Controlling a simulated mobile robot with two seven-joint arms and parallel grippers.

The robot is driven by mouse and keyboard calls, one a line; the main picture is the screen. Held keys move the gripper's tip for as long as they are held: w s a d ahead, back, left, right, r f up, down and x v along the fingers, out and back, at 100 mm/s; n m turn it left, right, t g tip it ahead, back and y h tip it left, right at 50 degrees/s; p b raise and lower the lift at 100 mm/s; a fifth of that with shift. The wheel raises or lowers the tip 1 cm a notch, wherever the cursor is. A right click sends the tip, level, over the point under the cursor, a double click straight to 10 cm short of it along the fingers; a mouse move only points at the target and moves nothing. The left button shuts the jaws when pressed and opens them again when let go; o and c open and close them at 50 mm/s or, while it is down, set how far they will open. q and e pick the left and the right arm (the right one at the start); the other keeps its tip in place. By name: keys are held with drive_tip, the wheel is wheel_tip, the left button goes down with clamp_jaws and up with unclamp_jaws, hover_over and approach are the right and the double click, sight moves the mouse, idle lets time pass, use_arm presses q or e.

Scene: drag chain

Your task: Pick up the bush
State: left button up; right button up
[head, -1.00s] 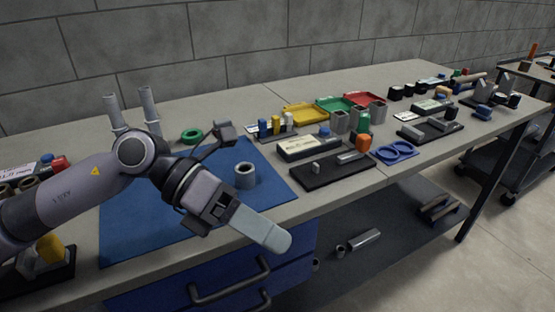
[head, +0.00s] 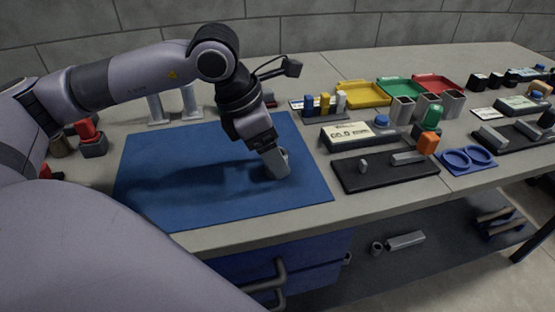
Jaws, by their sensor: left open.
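The bush, a grey hollow cylinder (head: 284,158), stands on the right part of the blue mat (head: 150,200). My left gripper (head: 276,172) points down at the bush, with its fingers in front of it and hiding most of it. The gripper is open. I cannot tell whether a finger touches the bush or whether the bush sits between the fingers. My right gripper is not in view.
Right of the mat is a black plate with metal parts (head: 385,178) and a scale-like box with a display (head: 352,137). Yellow (head: 362,94), green and red trays stand behind. The mat's left part is clear.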

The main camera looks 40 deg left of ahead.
use_arm(q)
drive_tip(key=shift+x, duration=1)
drive_tip(key=shift+c, duration=0.3)
drive_tip(key=shift+r, duration=0.1)
drive_tip(key=c, duration=1.3)
drive_tip(key=shift+o, duration=0.2)
drive_tip(key=shift+r, duration=0.1)
wheel_tip(320, 180, up, 20)
drive_tip(key=p, duration=0.1)
drive_tip(key=shift+p, duration=0.4)
